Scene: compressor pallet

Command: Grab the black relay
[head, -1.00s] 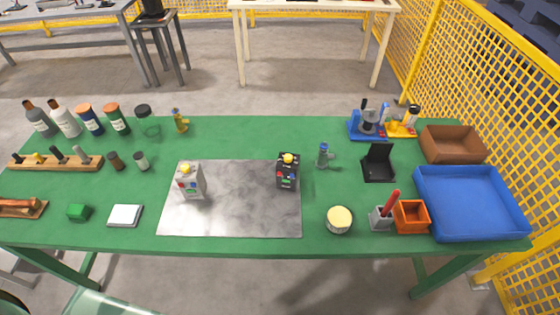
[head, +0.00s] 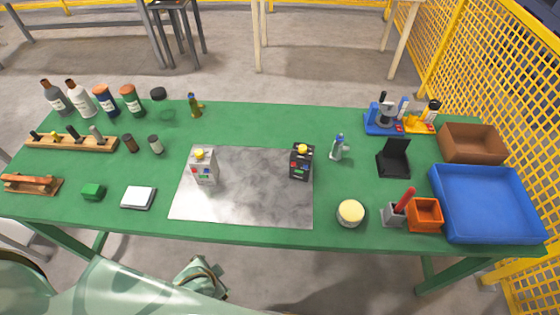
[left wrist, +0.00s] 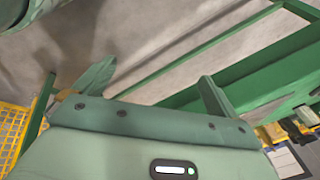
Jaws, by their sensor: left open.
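The black relay (head: 300,163) stands upright on the right part of the grey metal plate (head: 250,208); it has a yellow top and small coloured marks on its front. A similar light grey relay (head: 203,170) with a yellow top stands on the plate's left part. My left gripper (head: 203,272) is low in the head view, in front of the table's near edge and well apart from both relays. In the left wrist view its two fingers (left wrist: 155,82) are spread with nothing between them. My right gripper is not in view.
On the green table, a round tin (head: 350,213), an orange bin (head: 425,214) and a blue tray (head: 487,203) are at right. A small grey-blue item (head: 339,148) stands right of the black relay. Bottles (head: 80,100) stand at back left. The near plate area is clear.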

